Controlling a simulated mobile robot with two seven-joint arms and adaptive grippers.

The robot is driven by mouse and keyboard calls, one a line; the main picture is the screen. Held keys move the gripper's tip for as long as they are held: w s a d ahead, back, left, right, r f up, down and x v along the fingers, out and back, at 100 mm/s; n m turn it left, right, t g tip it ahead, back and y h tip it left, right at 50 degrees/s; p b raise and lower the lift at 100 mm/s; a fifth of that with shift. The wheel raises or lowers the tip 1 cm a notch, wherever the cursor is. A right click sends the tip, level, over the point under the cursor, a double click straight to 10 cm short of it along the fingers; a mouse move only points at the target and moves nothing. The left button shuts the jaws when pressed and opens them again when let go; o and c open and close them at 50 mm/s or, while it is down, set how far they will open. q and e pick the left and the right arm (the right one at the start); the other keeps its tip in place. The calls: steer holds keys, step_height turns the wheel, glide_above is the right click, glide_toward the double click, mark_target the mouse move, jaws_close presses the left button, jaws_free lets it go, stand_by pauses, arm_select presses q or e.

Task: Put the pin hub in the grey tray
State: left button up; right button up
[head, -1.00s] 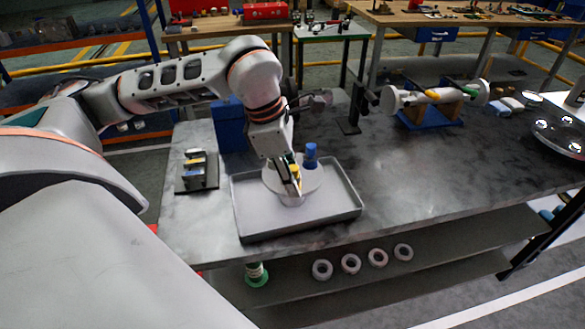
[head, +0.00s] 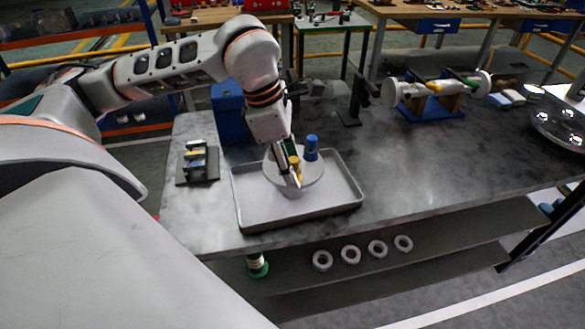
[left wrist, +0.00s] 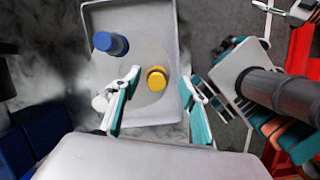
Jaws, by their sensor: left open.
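The pin hub (head: 278,180) is a pale round disc with an upright blue pin (head: 311,146) and a yellow pin (head: 295,163). It sits inside the grey tray (head: 335,211), above a short pale stem. My left gripper (head: 293,174) is over the hub, pointing down. In the left wrist view its two fingers (left wrist: 160,78) are spread apart, with the yellow pin (left wrist: 156,79) between them and clear of both. The blue pin (left wrist: 110,43) stands outside the fingers, and the tray (left wrist: 128,14) surrounds the disc. My right gripper is out of view.
A blue box (head: 229,112) and a small dark rack (head: 197,165) stand left of the tray. A white shaft on a blue stand (head: 430,107) is at the back right. Several pale rings (head: 350,254) lie on the shelf below.

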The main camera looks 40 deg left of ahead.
arm_select(q)
steer(key=v, duration=1)
steer(key=shift+r+p, duration=0.25)
steer(key=shift+p, duration=0.2)
steer(key=shift+s, duration=0.15)
